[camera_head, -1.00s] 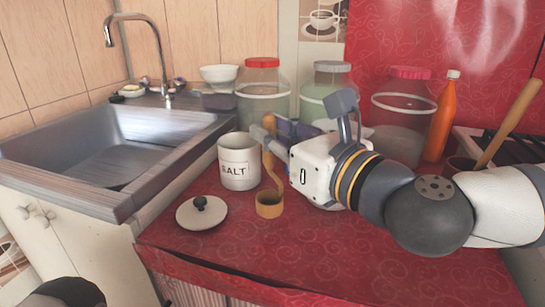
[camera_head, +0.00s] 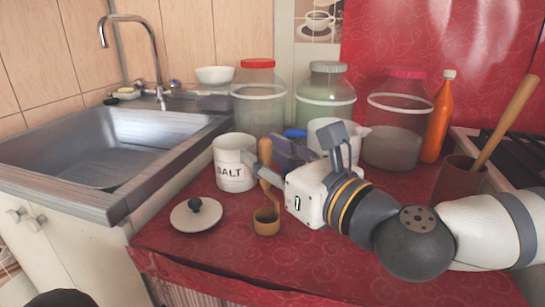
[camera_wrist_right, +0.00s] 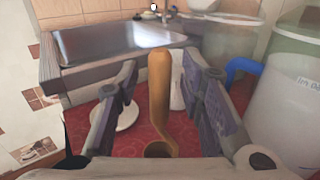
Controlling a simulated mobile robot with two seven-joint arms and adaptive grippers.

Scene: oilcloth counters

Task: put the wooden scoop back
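The wooden scoop (camera_head: 266,222) stands upright on the red counter, its round cup low and its handle rising between my right gripper's fingers. In the right wrist view the scoop's handle (camera_wrist_right: 159,90) lies between the two fingers, with a gap on each side. My right gripper (camera_head: 277,150) is open around the handle; it also shows in the right wrist view (camera_wrist_right: 159,62). The white SALT jar (camera_head: 234,172) stands uncovered just behind and left of the scoop. Its white lid (camera_head: 196,214) with a black knob lies on the counter in front. My left gripper is out of view.
Large glass jars (camera_head: 258,100) stand along the back, with a white jug (camera_head: 328,137) before them. An orange bottle (camera_head: 438,120) and a brown pot (camera_head: 458,182) with a wooden handle stand right. The sink (camera_head: 110,150) is left. The front counter is clear.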

